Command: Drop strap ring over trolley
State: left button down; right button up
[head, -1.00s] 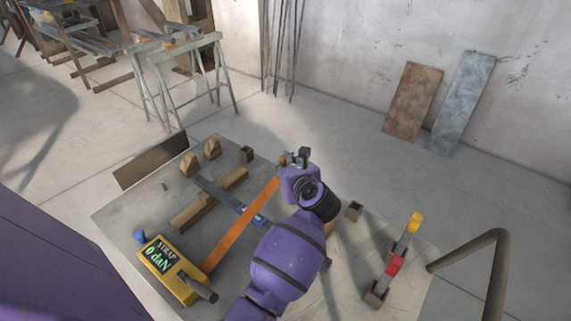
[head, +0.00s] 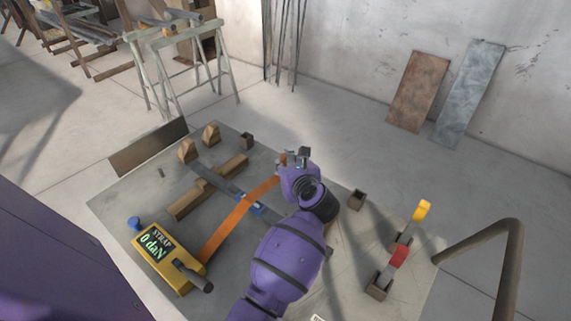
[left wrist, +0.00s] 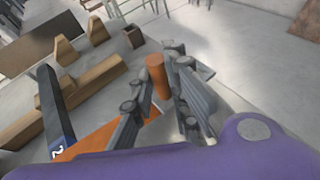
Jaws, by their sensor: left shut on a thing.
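An orange strap (head: 227,229) runs from a yellow box (head: 165,262) reading "STRAP 0 daN" up to my left gripper (head: 292,158). It passes over a dark flat bar (head: 218,184) with a blue numbered part (head: 257,208). In the left wrist view, the gripper's fingers (left wrist: 160,95) stand on both sides of an orange upright cylinder (left wrist: 157,75) at the strap's far end. The gripper is shut on the strap end; fingers and purple wrist hide part of it. I cannot make out the ring or clearly identify the trolley. My right gripper is not in view.
Wooden blocks (head: 187,150) and a long wooden piece (head: 190,203) lie on the grey board (head: 120,199). An open dark box (head: 356,200) is right of the gripper. Red (head: 399,256) and yellow (head: 422,210) handled pieces and a bent pipe (head: 478,233) stand farther right.

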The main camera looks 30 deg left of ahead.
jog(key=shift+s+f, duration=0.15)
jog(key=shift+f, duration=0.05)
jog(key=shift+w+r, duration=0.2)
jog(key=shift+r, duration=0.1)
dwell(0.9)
